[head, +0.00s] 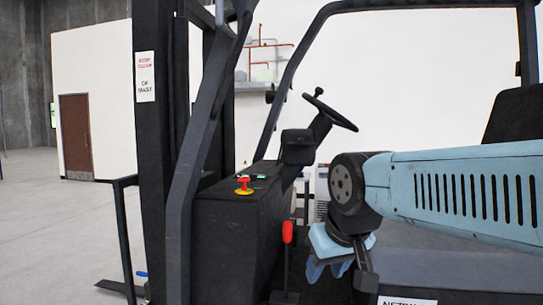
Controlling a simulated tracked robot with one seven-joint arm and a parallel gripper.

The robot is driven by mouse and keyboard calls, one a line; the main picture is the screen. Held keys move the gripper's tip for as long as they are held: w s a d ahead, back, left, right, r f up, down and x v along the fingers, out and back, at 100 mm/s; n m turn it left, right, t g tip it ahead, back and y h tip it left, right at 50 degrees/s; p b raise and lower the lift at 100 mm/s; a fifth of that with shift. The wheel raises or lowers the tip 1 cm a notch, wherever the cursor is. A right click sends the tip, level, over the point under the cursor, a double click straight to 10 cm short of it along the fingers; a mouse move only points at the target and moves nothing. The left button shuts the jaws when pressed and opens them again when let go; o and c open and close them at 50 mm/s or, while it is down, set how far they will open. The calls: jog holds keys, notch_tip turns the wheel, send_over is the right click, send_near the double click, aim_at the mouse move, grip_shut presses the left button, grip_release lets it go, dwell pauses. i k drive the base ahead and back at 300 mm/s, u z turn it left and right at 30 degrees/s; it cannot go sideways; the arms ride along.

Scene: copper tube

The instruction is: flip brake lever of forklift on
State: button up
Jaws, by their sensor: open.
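A lever with a red grip (287,232) stands on a dark shaft at the bottom centre of the head view, beside the forklift's dark front console (232,235). I take it to be the brake lever. It looks close to upright. My gripper (328,270) is light blue, just right of the lever and a little lower than the red grip. It points downward, is open and holds nothing. A gap shows between it and the lever in the picture; the depth between them is hard to judge. My wrist and forearm hide part of the cab behind.
The steering wheel (330,112) and its column rise above the lever. A red and yellow button (243,186) sits on the console. Dark frame posts (205,150) stand on the left, and the seat (515,118) is at the right. Open floor lies far left.

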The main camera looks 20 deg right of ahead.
aim_at(287, 230)
jog(key=u, duration=1.15)
jog(key=k, duration=1.3)
jog(key=z, duration=1.1)
jog(key=i, duration=1)
jog(key=z, duration=0.05)
